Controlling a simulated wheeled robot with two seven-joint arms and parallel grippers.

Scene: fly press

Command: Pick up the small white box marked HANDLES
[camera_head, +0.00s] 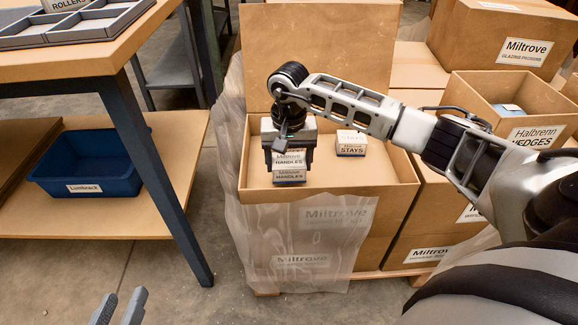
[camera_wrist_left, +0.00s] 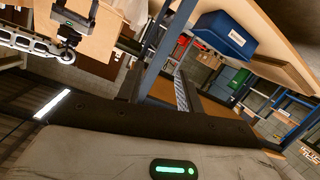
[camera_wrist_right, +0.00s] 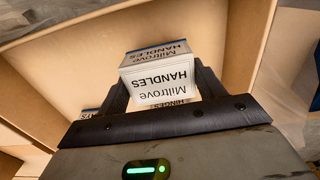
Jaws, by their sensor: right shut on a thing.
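The small white box marked HANDLES (camera_head: 290,177), with a blue strip along its lower edge, is in the open cardboard carton (camera_head: 392,186). My right gripper (camera_head: 289,158) points down over it, shut on its sides. In the right wrist view the HANDLES box (camera_wrist_right: 160,82) sits between the two fingers, its label readable. I cannot tell whether it touches the carton floor. A box marked HINGES (camera_wrist_right: 170,105) shows partly behind it. A white box marked STAYS (camera_head: 351,148) stands to its right, apart. My left gripper (camera_head: 126,298) is open and empty, at the lower left.
The carton's walls and raised flap (camera_head: 318,55) surround the right gripper. Clear plastic wrap (camera_head: 315,245) hangs over its front. A wooden workbench (camera_head: 90,55) with a grey tray and a blue bin (camera_head: 85,165) below is at left. A carton marked HEDGES or WEDGES (camera_head: 525,110) stands right.

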